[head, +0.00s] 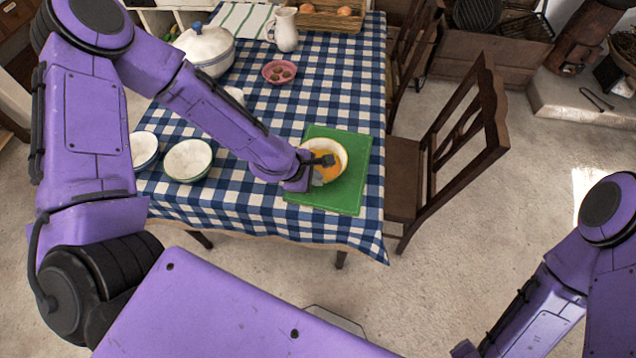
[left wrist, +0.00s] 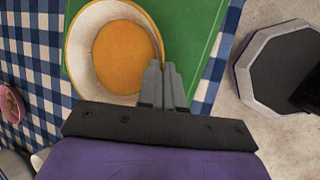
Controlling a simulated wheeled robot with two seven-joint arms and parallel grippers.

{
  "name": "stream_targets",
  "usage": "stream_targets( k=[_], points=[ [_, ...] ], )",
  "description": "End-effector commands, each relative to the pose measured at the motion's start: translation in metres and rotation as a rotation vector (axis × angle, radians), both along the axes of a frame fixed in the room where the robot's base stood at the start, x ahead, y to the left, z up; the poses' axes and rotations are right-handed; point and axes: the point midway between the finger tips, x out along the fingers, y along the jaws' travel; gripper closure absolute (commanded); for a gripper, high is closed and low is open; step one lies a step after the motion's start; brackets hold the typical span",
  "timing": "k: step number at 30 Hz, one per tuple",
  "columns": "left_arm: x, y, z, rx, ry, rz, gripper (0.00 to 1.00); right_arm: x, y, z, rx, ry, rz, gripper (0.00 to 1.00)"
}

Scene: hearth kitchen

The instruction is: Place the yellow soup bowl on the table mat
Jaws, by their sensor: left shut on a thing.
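The yellow soup bowl (head: 338,150), cream with a yellow rim and orange soup inside, is over the green table mat (head: 349,193). It looks level; I cannot tell whether its base touches the mat. My left gripper (head: 318,166) is shut on the bowl's near-left rim. In the left wrist view, the fingers (left wrist: 165,68) are close together at the edge of the bowl (left wrist: 82,62), with the green mat (left wrist: 190,45) behind it. The fingers hide a small part of the rim. My right arm shows at the lower right, but its gripper is out of view.
Two pale bowls (head: 188,160) stand left on the checked tablecloth (head: 240,215). A pink bowl (head: 279,72), white jug (head: 285,30), white tureen (head: 205,48) and basket (head: 330,16) are farther back. A wooden chair (head: 450,150) stands against the right side.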

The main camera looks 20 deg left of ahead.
Motion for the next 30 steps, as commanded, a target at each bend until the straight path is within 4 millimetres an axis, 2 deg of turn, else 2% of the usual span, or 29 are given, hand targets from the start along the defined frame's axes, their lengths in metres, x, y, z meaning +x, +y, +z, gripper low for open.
stream_targets(
  k=[1,6,12,13,15,23,26,30],
  points=[
    [0.001,0.001,-0.011,-0.001,-0.004,0.002,1.00,0.000,0.000,-0.013,0.000,0.000,0.000,0.44],
    [0.000,0.002,-0.006,-0.001,-0.003,0.006,1.00,0.000,0.000,-0.007,-0.001,-0.001,0.000,0.44],
    [0.000,0.002,-0.011,-0.001,-0.002,0.005,1.00,0.000,0.000,-0.011,-0.001,-0.001,0.000,0.44],
    [-0.001,0.002,-0.010,-0.001,0.000,0.005,0.85,0.000,0.000,-0.010,0.000,0.000,0.000,0.44],
    [0.000,0.001,-0.010,0.000,-0.001,0.004,0.69,0.000,0.000,-0.010,-0.001,-0.001,0.000,0.44],
    [0.000,0.000,-0.009,0.000,-0.001,0.001,0.69,0.000,0.000,-0.009,-0.001,-0.001,0.000,0.44],
    [-0.001,0.002,-0.001,0.000,-0.003,0.001,0.69,0.000,0.000,-0.006,-0.001,-0.001,0.000,0.44],
    [-0.013,0.009,0.025,-0.002,-0.005,0.002,0.69,0.000,0.000,-0.002,-0.001,-0.001,0.000,0.44]
  ],
)
